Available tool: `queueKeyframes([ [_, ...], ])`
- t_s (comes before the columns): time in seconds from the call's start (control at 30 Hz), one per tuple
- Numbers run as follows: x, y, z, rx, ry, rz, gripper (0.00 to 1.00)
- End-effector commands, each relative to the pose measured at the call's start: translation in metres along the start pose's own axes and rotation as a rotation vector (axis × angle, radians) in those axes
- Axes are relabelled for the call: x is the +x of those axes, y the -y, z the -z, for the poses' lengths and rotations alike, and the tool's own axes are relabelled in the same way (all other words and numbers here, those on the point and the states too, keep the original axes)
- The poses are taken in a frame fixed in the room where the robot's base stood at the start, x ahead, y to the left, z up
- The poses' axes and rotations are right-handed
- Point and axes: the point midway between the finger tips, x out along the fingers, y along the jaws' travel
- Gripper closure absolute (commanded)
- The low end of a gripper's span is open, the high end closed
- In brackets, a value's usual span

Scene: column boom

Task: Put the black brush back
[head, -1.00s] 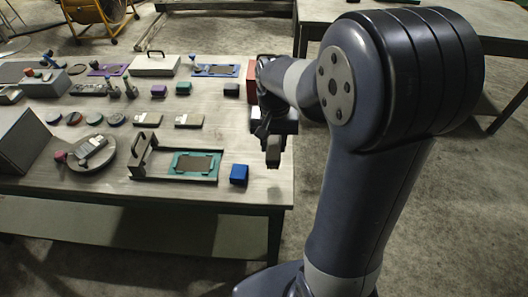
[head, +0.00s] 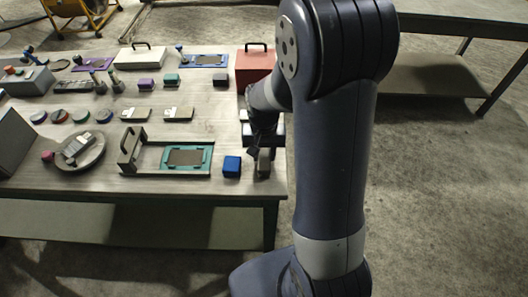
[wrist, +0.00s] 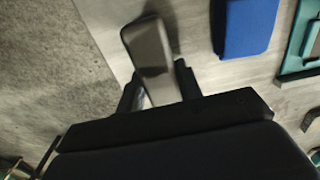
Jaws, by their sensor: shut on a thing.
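My gripper (wrist: 160,92) is shut on a grey block-shaped thing (wrist: 148,45), which sticks out beyond the fingers in the wrist view. In the head view this grey block (head: 264,162) is at the front right corner of the table, just right of a blue block (head: 231,167). I cannot tell whether it touches the table top or whether it is the black brush. A small black block (head: 220,82) stands at the back, left of a red toolbox. My arm hides part of the table's right side.
A grey frame with a teal-edged plate (head: 187,157) lies left of the blue block. A red toolbox (head: 254,66) and a white case (head: 140,58) stand at the back. The table's right edge is close to my gripper.

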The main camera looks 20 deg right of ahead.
Motion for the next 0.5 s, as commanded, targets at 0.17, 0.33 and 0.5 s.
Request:
queueKeyframes([
  [0.17,0.002,0.0001,0.0001,0.0,0.0,0.0,0.99],
  [0.33,0.0028,0.0001,0.0001,0.0,0.0,0.0,0.58],
  [0.5,0.0027,0.0001,0.0001,0.0,0.0,0.0,0.44],
])
